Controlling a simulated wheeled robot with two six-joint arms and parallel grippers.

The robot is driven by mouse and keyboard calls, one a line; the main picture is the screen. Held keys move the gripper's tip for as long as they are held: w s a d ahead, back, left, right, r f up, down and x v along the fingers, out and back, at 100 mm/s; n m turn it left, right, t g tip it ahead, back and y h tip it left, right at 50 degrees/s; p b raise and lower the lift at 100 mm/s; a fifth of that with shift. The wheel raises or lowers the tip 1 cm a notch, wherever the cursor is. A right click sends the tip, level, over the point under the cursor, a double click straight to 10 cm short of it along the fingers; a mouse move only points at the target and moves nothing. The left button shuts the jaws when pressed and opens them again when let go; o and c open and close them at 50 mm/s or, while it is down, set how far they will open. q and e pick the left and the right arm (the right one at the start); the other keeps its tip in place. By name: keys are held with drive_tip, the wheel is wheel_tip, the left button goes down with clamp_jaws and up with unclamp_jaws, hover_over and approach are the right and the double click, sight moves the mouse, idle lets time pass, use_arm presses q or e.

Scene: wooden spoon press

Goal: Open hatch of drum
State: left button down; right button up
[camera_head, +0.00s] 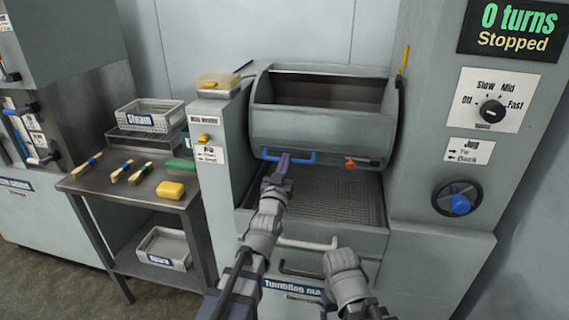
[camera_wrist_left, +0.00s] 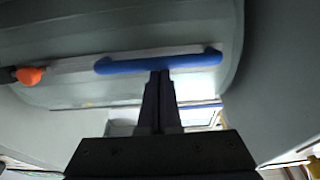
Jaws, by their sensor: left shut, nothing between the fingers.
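The drum (camera_head: 320,128) sits in the grey machine as a curved grey shell with a dark opening above its front panel. A blue bar handle (camera_head: 302,158) runs along the panel's lower edge. An orange-tipped latch (camera_head: 362,163) is to its right. My left gripper (camera_head: 283,160) is shut and empty, its tips at the blue handle. In the left wrist view the closed fingers (camera_wrist_left: 160,78) reach up to the underside of the handle (camera_wrist_left: 190,60); whether they touch cannot be told. The orange tip (camera_wrist_left: 30,75) shows there at left.
A perforated tray (camera_head: 335,200) lies below the drum, with a pale bar handle (camera_head: 305,243) in front. The control panel (camera_head: 490,100) at right reads "0 turns Stopped", above a blue-centred knob (camera_head: 459,204). A steel table (camera_head: 95,182) with brushes and sponges stands left.

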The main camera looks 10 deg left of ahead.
use_arm(q)
drive_tip(key=f+b, duration=0.1)
drive_tip(key=f, duration=0.1)
drive_tip(key=w+f+b, duration=0.1)
drive_tip(key=shift+f+b, duration=0.35)
drive_tip(key=shift+b, duration=0.05)
use_arm(e)
wheel_tip(320, 180, down, 4)
drive_tip(key=shift+r, duration=0.3)
use_arm(q)
wheel_tip(320, 180, up, 4)
drive_tip(key=s+p, duration=0.3)
drive_tip(key=p, duration=0.1)
wheel_tip(320, 180, down, 10)
drive_tip(key=s+b, duration=0.1)
drive_tip(key=b, duration=0.9)
drive_tip(key=shift+s+f, duration=0.2)
drive_tip(key=shift+s, duration=0.1)
use_arm(e)
wheel_tip(320, 180, down, 7)
drive_tip(key=shift+d, duration=0.2)
use_arm(q)
drive_tip(key=shift+s+a, duration=0.1)
use_arm(e)
drive_tip(key=shift+s+r, duration=0.1)
drive_tip(key=shift+s, duration=0.1)
